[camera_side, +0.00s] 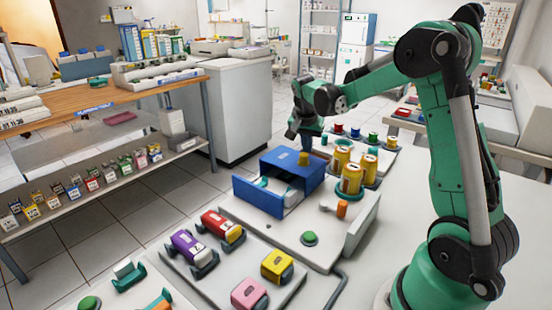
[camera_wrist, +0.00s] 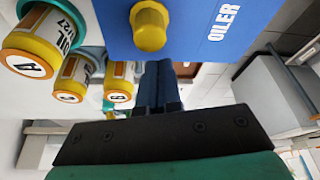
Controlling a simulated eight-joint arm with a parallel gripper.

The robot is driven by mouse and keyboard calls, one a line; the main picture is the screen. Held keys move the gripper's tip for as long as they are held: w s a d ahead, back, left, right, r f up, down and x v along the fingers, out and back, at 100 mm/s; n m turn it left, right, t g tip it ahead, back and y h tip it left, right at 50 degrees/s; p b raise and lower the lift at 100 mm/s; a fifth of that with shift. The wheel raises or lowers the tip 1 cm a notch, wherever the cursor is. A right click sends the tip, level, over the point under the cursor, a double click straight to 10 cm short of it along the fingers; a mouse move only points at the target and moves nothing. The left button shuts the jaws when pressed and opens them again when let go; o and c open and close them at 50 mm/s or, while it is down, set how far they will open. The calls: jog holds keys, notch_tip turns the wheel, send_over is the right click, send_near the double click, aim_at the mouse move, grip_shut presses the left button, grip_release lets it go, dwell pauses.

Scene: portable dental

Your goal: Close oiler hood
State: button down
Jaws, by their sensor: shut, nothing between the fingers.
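The oiler is a blue box (camera_side: 258,197) in the middle of the side view, with a pale interior showing through an opening at its front left. Its blue hood (camera_side: 278,163) carries a yellow knob (camera_side: 304,158). In the wrist view the hood (camera_wrist: 195,40), marked OILER, fills the top centre, with the knob (camera_wrist: 150,27) on it. My gripper (camera_side: 303,142) is just behind the hood in the side view. In the wrist view its dark fingers (camera_wrist: 158,68) are together and empty, close to the hood's edge. I cannot tell whether they touch it.
Yellow oil cans (camera_side: 352,180) stand close to the right of the oiler and also show at the left of the wrist view (camera_wrist: 35,45). An orange-topped piece (camera_side: 341,208) and a green button (camera_side: 309,238) are in front. Coloured handpiece holders (camera_side: 222,226) occupy the near tray.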

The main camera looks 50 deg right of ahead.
aim_at(292, 164)
jog(key=shift+s+a, duration=0.15)
jog(key=shift+a, duration=0.3)
jog(key=shift+a, duration=0.1)
jog(key=a, duration=0.9)
jog(key=shift+a, duration=0.2)
jog(key=d, duration=0.2)
jog(key=w+d, duration=0.1)
jog(key=d, duration=0.1)
jog(key=shift+d+r, duration=0.2)
jog(key=w+v, duration=0.1)
jog(key=v, duration=0.8)
jog(key=s+a+f+n+t+y, duration=0.1)
jog(key=s+a+f+n+t, duration=0.1)
jog(key=a+n, duration=0.5)
jog(key=s+a+f+n+t+y, duration=0.2)
jog(key=s+a+n+t, duration=0.2)
jog(key=s+a+n, duration=0.3)
jog(key=shift+s+n+y, duration=0.2)
jog(key=shift+n+y, duration=0.1)
jog(key=shift+n, duration=0.2)
